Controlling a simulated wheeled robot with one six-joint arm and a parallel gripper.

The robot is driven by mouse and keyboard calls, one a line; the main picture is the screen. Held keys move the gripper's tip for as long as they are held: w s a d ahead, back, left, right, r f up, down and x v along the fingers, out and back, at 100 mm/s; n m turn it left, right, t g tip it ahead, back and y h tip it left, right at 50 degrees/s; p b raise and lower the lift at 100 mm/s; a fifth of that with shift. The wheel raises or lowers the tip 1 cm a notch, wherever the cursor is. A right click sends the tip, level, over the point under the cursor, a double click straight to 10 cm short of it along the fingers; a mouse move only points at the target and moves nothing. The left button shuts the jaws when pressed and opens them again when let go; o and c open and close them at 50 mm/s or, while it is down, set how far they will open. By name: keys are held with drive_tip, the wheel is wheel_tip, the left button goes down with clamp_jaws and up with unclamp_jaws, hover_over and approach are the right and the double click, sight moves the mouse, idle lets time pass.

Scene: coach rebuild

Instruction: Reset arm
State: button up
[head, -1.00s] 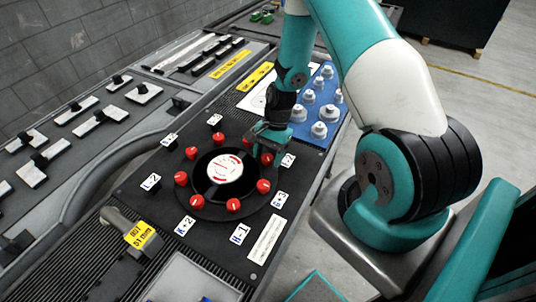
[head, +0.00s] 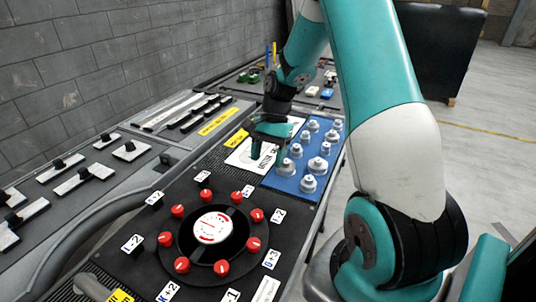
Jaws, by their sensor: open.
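My gripper (head: 267,157) hangs from my teal and white arm, fingers pointing down, apart and with nothing seen between them. It is over the white printed sheet (head: 243,157), beside the left edge of the blue tray (head: 270,182). The black round dial plate (head: 183,240), with red knobs around a white centre disc (head: 212,227), lies nearer to me, clear of the gripper. How high the fingers are above the sheet I cannot tell.
Several grey stepped pieces (head: 318,165) stand on the blue tray, close right of the gripper. A grey panel with handles (head: 130,150) lies left, before a block wall (head: 120,60). Open floor (head: 480,170) is at right.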

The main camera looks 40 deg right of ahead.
drive_tip(key=shift+d+r, duration=0.2)
drive_tip(key=shift+r, duration=0.3)
drive_tip(key=a+r+n, duration=0.6)
drive_tip(key=a, duration=0.4)
drive_tip(key=s+a+r+n, duration=0.4)
drive_tip(key=s+a+n, duration=0.3)
drive_tip(key=s+a, duration=0.1)
drive_tip(key=s+a+r+n+t, duration=0.1)
drive_tip(key=s+a+r+n, duration=0.3)
drive_tip(key=s+a+n, duration=0.4)
drive_tip(key=shift+s+a+r, duration=0.35)
drive_tip(key=shift+s+a, duration=0.45)
drive_tip(key=shift+s, duration=0.45)
